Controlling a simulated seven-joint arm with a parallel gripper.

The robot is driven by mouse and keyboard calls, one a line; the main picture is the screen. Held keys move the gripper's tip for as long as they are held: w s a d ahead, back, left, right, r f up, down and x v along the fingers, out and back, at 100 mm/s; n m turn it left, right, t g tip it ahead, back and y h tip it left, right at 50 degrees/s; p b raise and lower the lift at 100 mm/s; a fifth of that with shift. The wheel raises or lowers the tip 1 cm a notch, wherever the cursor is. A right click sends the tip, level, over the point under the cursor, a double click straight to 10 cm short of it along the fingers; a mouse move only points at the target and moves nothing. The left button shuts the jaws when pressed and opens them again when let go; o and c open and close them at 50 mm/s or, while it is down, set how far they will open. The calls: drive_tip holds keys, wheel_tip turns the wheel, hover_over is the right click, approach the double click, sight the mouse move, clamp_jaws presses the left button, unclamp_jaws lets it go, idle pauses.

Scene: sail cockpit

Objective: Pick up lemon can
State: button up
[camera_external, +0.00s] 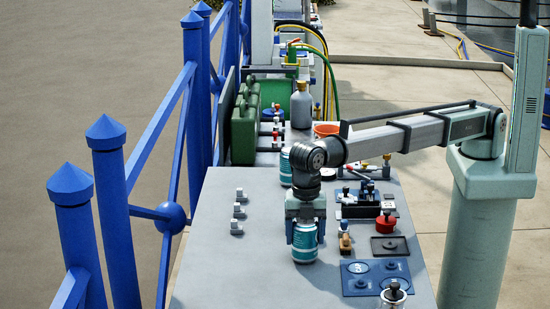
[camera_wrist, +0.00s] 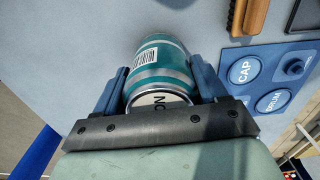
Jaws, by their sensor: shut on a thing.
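A teal can with silver bands (camera_external: 305,246) stands upright between the fingers of my gripper (camera_external: 305,232), over the near part of the grey table. In the wrist view the same can (camera_wrist: 161,66) shows a barcode and a lid with a few letters, partly hidden by my gripper (camera_wrist: 158,84). The letters look like "ON", so I cannot read the whole name. My gripper's blue fingers are shut on the can's two sides. I cannot tell whether its bottom touches the table. A second teal can (camera_external: 286,168) stands farther back, partly hidden by my arm.
A blue mat with round labels (camera_external: 376,277), a red knob (camera_external: 386,222) and a wooden-handled brush (camera_external: 345,243) lie to the right. A clear jar (camera_external: 393,295) stands at the near right. Small grey cubes (camera_external: 238,211) sit left; a grey bottle (camera_external: 301,105) stands behind. The table's left front is clear.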

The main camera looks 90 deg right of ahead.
drive_tip(key=c, duration=0.8)
drive_tip(key=shift+o, duration=0.2)
